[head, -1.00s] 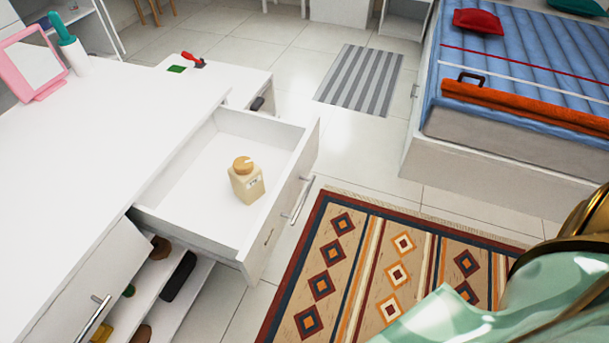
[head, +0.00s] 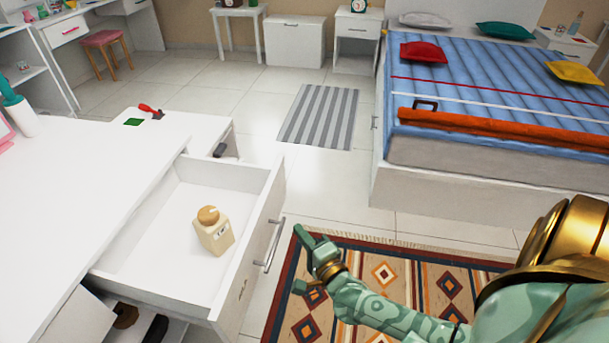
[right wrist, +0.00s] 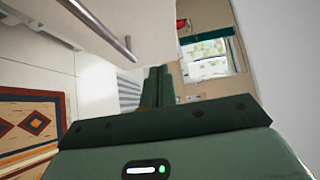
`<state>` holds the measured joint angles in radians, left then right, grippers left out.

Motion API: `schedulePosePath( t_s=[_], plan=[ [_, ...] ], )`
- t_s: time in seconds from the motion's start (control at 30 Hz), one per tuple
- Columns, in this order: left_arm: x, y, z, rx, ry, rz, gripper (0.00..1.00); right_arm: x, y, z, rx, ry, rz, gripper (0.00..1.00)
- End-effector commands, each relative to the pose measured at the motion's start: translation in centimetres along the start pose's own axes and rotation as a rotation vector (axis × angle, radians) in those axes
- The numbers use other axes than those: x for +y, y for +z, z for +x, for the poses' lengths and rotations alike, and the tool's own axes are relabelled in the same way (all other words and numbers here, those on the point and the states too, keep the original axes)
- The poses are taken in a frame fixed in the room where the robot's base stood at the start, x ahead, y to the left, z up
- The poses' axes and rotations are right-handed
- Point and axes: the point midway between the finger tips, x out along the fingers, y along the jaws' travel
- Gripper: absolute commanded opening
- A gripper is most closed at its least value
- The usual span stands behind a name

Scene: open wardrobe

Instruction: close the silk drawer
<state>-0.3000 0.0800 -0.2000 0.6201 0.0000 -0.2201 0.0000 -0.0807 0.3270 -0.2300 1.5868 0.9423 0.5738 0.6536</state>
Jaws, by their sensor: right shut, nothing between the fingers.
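The white silk drawer (head: 252,258) is pulled out of the white dresser in the head view. Its metal handle (head: 272,246) is on the front panel. A cream bottle with a wooden-coloured cap (head: 215,236) stands inside it. My right gripper (head: 301,236) is to the right of the drawer front, near the handle and apart from it. In the right wrist view its fingers (right wrist: 157,86) are together with nothing between them. A white panel with a metal bar handle (right wrist: 97,28) shows at the upper left there. My left gripper is not in view.
A patterned rug (head: 415,285) lies below my right arm. A bed (head: 480,190) stands at the right. The white dresser top (head: 80,190) fills the left. A red-handled tool (head: 151,111) lies on a lower white surface behind the drawer.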

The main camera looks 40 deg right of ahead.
Motion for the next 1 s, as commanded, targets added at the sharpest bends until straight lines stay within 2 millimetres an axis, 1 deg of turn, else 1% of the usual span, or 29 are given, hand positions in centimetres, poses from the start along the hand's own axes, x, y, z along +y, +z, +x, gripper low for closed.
schedulePosePath(
  t_s=[0.03, 0.2, 0.23, 0.4, 0.6, 1.0],
  plan=[
    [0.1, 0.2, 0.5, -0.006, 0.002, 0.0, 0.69, 0.3, 0.0, 1.2, 0.001, 0.0, -0.001, 0.0],
    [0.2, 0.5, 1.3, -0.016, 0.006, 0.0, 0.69, 0.4, 0.0, 4.8, 0.001, 0.001, -0.002, 0.0],
    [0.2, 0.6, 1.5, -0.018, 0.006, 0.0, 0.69, 0.4, 0.0, 5.3, 0.001, 0.001, -0.002, 0.0],
    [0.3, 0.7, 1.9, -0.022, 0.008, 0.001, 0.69, 0.3, 1.9, 7.0, 0.0, 0.002, -0.001, 0.0],
    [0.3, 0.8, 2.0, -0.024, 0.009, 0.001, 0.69, 0.2, 2.8, 7.9, -0.001, 0.002, -0.003, 0.0],
    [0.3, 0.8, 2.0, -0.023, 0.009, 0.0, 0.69, 0.1, 2.9, 8.0, -0.001, 0.002, -0.005, 0.0]
  ],
)
